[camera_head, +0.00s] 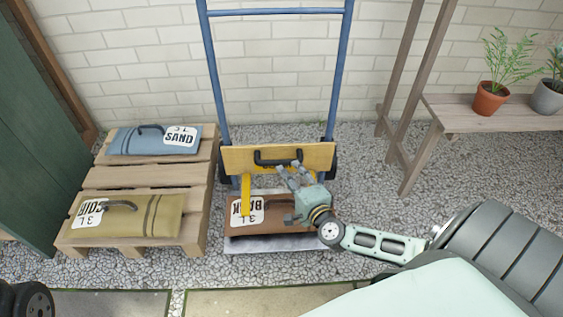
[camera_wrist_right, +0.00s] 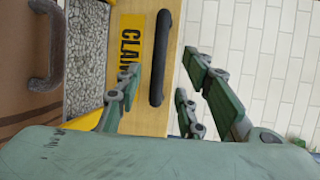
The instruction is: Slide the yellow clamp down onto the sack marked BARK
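The yellow clamp (camera_head: 235,159) is a wide board with a dark handle (camera_head: 278,157), set across the blue hand truck above its load. A yellow strip hangs from its left part. In the right wrist view the clamp (camera_wrist_right: 133,60) shows part of a label and the handle (camera_wrist_right: 160,58). The brown sack marked BARK (camera_head: 287,226) lies below the clamp, with a gap between; my right gripper hides part of it. My right gripper (camera_head: 289,170) is open just in front of the handle. In the wrist view the handle appears between its fingers (camera_wrist_right: 165,72), not gripped. My left gripper is out of view.
The blue hand truck (camera_head: 217,75) stands against the brick wall. A wooden pallet (camera_head: 142,176) at left holds the SAND sack (camera_head: 125,142) and the COIR sack (camera_head: 150,216). A bench (camera_head: 460,116) with potted plants stands at right. Gravel lies between.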

